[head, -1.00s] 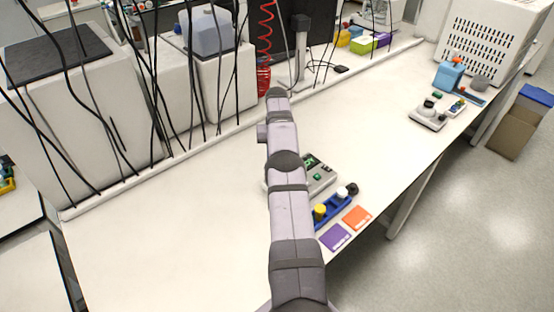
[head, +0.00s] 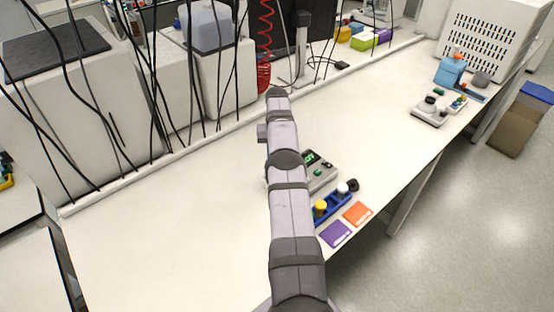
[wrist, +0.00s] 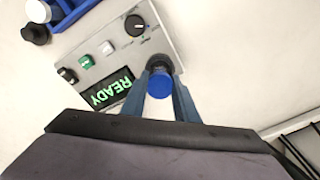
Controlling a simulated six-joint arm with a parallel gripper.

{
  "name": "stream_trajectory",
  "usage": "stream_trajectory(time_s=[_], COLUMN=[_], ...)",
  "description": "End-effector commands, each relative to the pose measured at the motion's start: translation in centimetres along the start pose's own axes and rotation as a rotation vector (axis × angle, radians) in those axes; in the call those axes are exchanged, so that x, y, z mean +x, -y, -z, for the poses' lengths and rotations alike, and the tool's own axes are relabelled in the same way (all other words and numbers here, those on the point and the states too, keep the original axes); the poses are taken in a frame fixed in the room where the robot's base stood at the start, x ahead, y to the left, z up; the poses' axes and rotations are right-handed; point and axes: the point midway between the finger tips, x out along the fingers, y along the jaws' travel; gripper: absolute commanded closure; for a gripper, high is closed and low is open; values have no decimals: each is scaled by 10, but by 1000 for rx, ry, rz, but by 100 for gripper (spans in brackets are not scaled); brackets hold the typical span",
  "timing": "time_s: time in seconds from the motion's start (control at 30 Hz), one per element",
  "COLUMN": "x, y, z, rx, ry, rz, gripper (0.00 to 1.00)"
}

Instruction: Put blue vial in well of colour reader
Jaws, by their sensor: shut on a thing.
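My gripper (wrist: 161,80) is shut on the blue vial (wrist: 160,86), whose blue cap shows between the fingers in the wrist view. The colour reader (wrist: 106,48) is a light grey box with a lit green READY display (wrist: 111,88), buttons and a black dial. A dark round part (wrist: 158,65) at the reader's edge lies just beyond the blue cap; I cannot tell whether the vial is inside it or above it. In the head view the reader (head: 321,178) is partly behind my arm, which hides the gripper and vial.
A blue rack (head: 333,205) with yellow-capped and white-capped vials stands by the reader. A black round piece (head: 352,185) and purple (head: 335,234) and orange (head: 358,214) cards lie near the table's front edge. The table (head: 170,215) left of my arm is clear.

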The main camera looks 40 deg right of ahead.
Motion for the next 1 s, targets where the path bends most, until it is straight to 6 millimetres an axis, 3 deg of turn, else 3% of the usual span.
stream_trajectory(time_s=[0.57, 1.0], x=[1, 15], y=[0, 0], z=[0, 0], rx=[0, 0], ry=[-1, 0], rz=[0, 0], gripper=[95, 95])
